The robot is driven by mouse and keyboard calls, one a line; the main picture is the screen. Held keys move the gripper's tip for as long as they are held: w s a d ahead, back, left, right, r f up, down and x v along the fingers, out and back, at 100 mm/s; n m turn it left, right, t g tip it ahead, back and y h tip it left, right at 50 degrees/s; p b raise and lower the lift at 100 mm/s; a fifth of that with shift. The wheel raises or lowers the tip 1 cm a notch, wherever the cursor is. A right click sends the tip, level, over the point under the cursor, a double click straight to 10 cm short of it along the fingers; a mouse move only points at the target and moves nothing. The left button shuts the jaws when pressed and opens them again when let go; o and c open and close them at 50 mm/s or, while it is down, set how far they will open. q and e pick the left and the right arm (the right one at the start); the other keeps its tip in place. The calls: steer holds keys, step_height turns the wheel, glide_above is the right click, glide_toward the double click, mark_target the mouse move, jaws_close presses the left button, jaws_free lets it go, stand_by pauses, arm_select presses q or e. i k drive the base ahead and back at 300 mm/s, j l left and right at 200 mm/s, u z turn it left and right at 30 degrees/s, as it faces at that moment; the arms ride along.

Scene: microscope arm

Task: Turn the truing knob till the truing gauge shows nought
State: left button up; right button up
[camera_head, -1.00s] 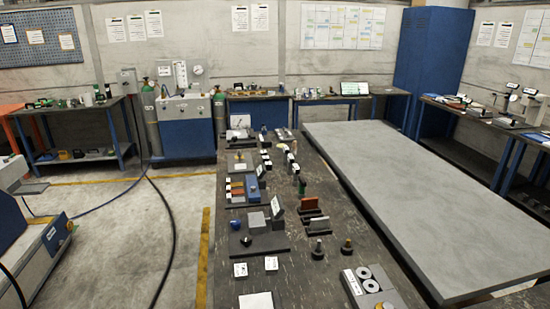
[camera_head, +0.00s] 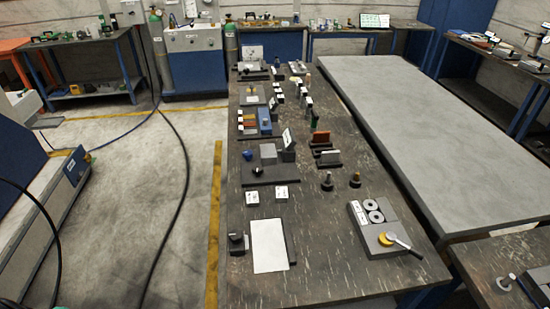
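Neither of my grippers is in view. No part is clearly readable as the truing knob or truing gauge. A grey block with two round white ring-shaped parts (camera_head: 374,210) stands at the right of the dark bench, with a yellow round knob-like part (camera_head: 385,239) at its front. A dark panel further back carries a small black knob (camera_head: 258,171), a blue knob (camera_head: 247,154) and an upright white-faced plate (camera_head: 287,138). Any markings or pointer are too small to read.
The dark bench (camera_head: 330,275) has bare room at its front. Dark pegs (camera_head: 354,180) stand near the grey block. A large grey slab table (camera_head: 440,140) is at the right. Cables (camera_head: 184,180) cross the floor.

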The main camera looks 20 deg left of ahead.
mark_target(246, 154)
steer(key=j, duration=0.9)
steer(key=i+j+z, duration=0.15)
steer(key=j, duration=0.75)
steer(key=j+z, duration=0.25)
